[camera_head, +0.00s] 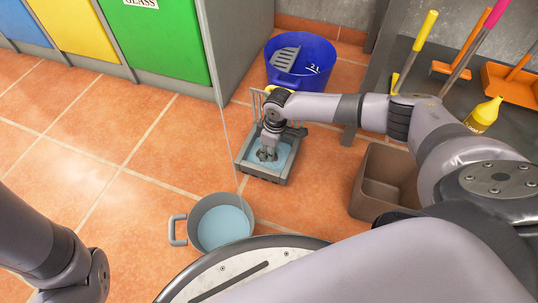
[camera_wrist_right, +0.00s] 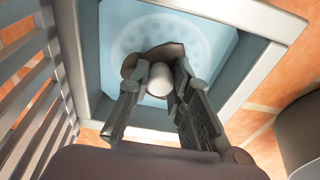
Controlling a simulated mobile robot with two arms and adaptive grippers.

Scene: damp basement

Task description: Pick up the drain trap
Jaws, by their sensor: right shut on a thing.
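My right gripper (camera_head: 267,152) reaches down into a grey square basin (camera_head: 244,166) holding pale blue water. In the right wrist view, my right gripper (camera_wrist_right: 160,92) is shut on the drain trap (camera_wrist_right: 159,80), with a finger on each side of its pale, rounded upright part. A brown, uneven, roughly round part shows behind and around it. The trap is over the round, dotted drain area of the basin floor; I cannot tell whether it touches the floor. In the head view the fingers mostly hide the trap. My left arm shows at the lower left, but its gripper is out of view.
A blue bucket (camera_head: 318,78) stands behind the basin. A brown bin (camera_head: 366,196) is to the right, and a grey pot of water (camera_head: 208,224) is nearer. Coloured recycling bins (camera_head: 165,35) stand at the back left. Brooms and a yellow bottle (camera_head: 484,115) are at right. The left floor is clear.

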